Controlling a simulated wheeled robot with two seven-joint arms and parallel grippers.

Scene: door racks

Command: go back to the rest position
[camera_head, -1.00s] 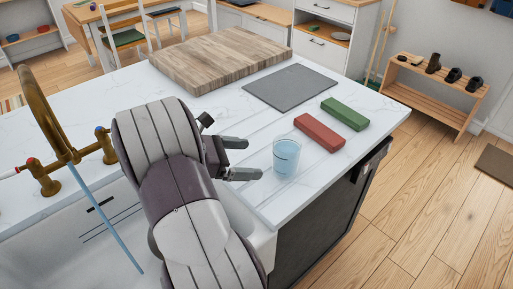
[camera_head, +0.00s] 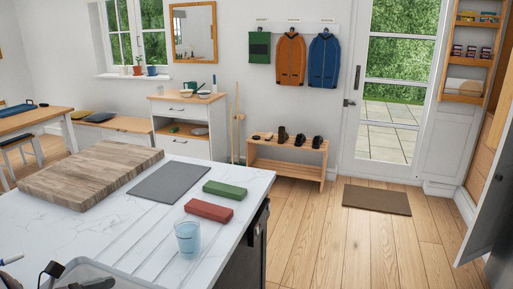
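Part of one of my arms, likely the left, shows at the bottom left edge as a dark piece (camera_head: 50,269) and grey shapes beside it, over the near counter by the sink. The frame cuts it off, so its fingers cannot be read clearly. My other gripper is out of view. A glass of bluish water (camera_head: 188,238) stands upright on the white marble counter (camera_head: 105,222), clear of the visible arm parts. A red block (camera_head: 209,210) and a green block (camera_head: 225,190) lie behind it.
A grey mat (camera_head: 168,181) and a thick wooden board (camera_head: 92,174) lie on the counter. Beyond are a white cabinet (camera_head: 190,125), a shoe bench (camera_head: 288,158), hanging jackets (camera_head: 291,60) and a glazed door (camera_head: 390,85). The wooden floor right of the counter is largely clear.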

